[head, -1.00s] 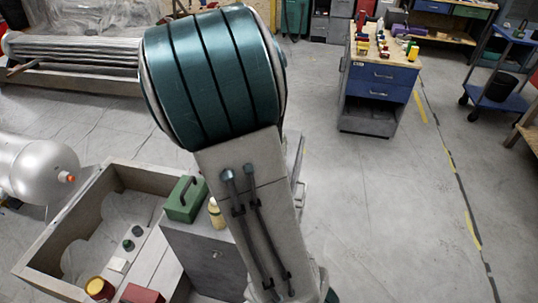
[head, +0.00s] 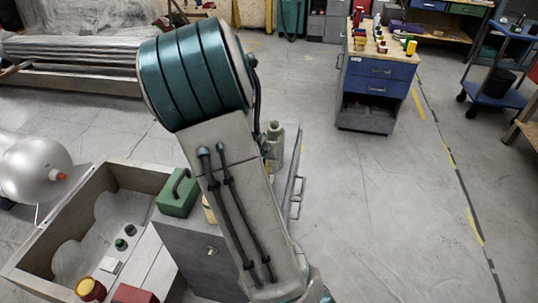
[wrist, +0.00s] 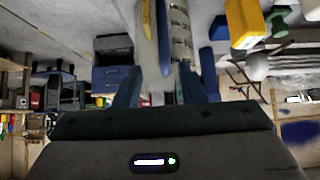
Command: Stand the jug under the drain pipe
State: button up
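A pale grey-green vessel (head: 276,146), probably the jug, shows just right of my arm in the head view, by the far end of the grey cabinet. My arm hides part of it. A silver tank (head: 34,168) is at the left edge, with a short orange-tipped outlet (head: 60,177) that may be the drain pipe. My gripper is hidden in the head view. In the wrist view my gripper (wrist: 158,72) has its two dark blue fingers apart, and I see no jug clamped between them. Yellow, blue and ribbed grey shapes beyond the fingers are unclear.
A wooden crate (head: 32,240) with small items lies below the tank. The grey cabinet (head: 190,250) beside it bears a green handled box (head: 178,194). A blue drawer cabinet (head: 378,85) stands at the back. The floor to the right is open.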

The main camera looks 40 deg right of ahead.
jog(key=shift+w+b+x, duration=0.15)
jog(key=shift+b+x, duration=0.25)
jog(key=shift+x, duration=0.85)
jog(key=shift+w+b+x, duration=0.15)
jog(key=shift+b+x, duration=0.25)
jog(key=shift+x, duration=0.9)
jog(key=shift+a+r, duration=0.1)
grip_shut()
